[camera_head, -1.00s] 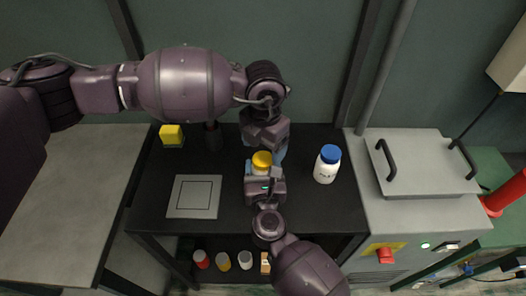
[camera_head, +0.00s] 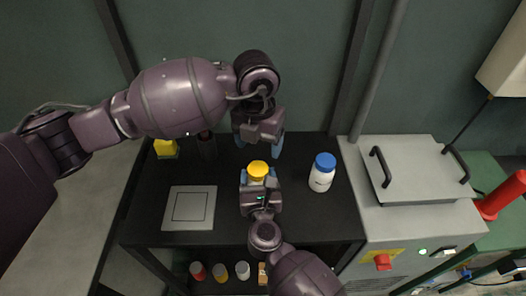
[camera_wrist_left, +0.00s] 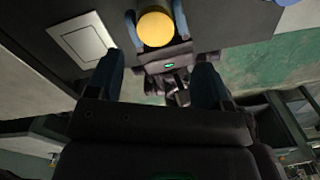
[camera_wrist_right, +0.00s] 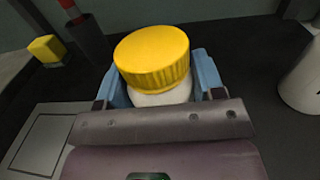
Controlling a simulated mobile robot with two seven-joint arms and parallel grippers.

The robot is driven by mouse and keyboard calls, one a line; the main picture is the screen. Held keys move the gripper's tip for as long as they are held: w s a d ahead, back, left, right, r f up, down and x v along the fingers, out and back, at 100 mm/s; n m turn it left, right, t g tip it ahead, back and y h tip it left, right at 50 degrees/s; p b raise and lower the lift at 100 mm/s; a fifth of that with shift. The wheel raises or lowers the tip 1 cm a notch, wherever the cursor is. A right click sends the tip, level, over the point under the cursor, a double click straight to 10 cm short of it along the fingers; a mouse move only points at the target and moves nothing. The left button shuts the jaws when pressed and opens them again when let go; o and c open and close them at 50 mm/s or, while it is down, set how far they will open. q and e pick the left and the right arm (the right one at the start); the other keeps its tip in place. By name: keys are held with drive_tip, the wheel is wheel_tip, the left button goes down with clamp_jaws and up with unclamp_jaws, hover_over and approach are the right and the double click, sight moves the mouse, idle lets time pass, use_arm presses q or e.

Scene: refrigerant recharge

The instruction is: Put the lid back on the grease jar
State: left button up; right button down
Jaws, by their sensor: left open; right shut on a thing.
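The grease jar is a white jar (camera_wrist_right: 160,97) with a yellow lid (camera_wrist_right: 152,55) resting on its mouth. My right gripper (camera_head: 258,181) is shut around the jar's white body, with a blue finger on each side below the lid. The yellow lid also shows in the head view (camera_head: 258,168) and the left wrist view (camera_wrist_left: 155,29). My left gripper (camera_head: 259,146) is open and empty, above and behind the jar, apart from the lid.
A white bottle with a blue cap (camera_head: 321,172) stands right of the jar. A square grey plate (camera_head: 189,208) lies at left on the black table. Small containers (camera_head: 220,271) sit on the lower shelf.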

sight(258, 168)
use_arm(q)
drive_tip(key=shift+a, duration=0.2)
drive_tip(key=shift+f, duration=0.1)
drive_tip(key=shift+f, duration=4)
drive_tip(key=shift+c, duration=0.4)
drive_tip(key=c, duration=0.9)
drive_tip(key=shift+o, duration=0.2)
drive_tip(key=shift+m, duration=1.5)
